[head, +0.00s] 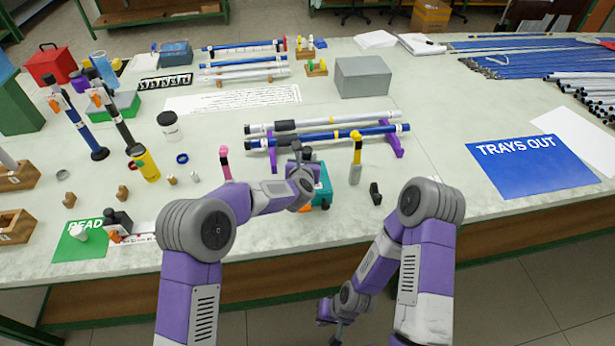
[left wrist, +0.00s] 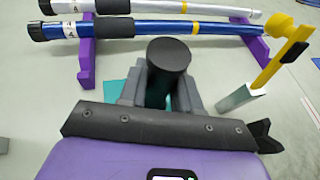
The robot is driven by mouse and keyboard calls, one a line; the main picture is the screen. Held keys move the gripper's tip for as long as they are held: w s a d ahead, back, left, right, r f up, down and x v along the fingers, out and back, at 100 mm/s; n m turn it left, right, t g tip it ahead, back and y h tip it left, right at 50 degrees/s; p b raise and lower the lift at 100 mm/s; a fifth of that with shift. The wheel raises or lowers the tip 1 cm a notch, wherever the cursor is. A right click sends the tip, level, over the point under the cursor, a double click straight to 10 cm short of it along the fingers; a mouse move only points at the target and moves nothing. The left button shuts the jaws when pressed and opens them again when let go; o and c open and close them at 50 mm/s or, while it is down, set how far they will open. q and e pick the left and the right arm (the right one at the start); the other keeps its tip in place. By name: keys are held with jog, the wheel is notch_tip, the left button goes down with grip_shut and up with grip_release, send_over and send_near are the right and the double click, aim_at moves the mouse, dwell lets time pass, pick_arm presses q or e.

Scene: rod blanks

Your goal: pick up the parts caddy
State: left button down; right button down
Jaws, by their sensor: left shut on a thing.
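The teal parts caddy (head: 323,186) is near the front middle of the table, largely hidden behind my left wrist. In the left wrist view, teal parts of the caddy (left wrist: 112,87) show below the fingers. My left gripper (head: 303,158) is over the caddy. In the left wrist view, my left gripper (left wrist: 168,90) is shut on a dark upright round-topped handle (left wrist: 169,53). Whether the caddy's base touches the table is hidden. My right gripper (head: 337,334) hangs low in front of the table edge, too small to read.
Behind the caddy, blue and white rods (head: 330,137) lie on purple stands (head: 392,145). A yellow-topped tool (head: 356,158) stands close on the right, a pink-topped one (head: 225,163) on the left. A small black object (head: 375,193) lies to the right. Table around the blue sign (head: 531,166) is fairly clear.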

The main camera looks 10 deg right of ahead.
pick_arm(q)
notch_tip(320, 180, up, 10)
jog(key=p, duration=0.2)
jog(key=shift+r+p, duration=0.1)
jog(key=shift+p, duration=0.3)
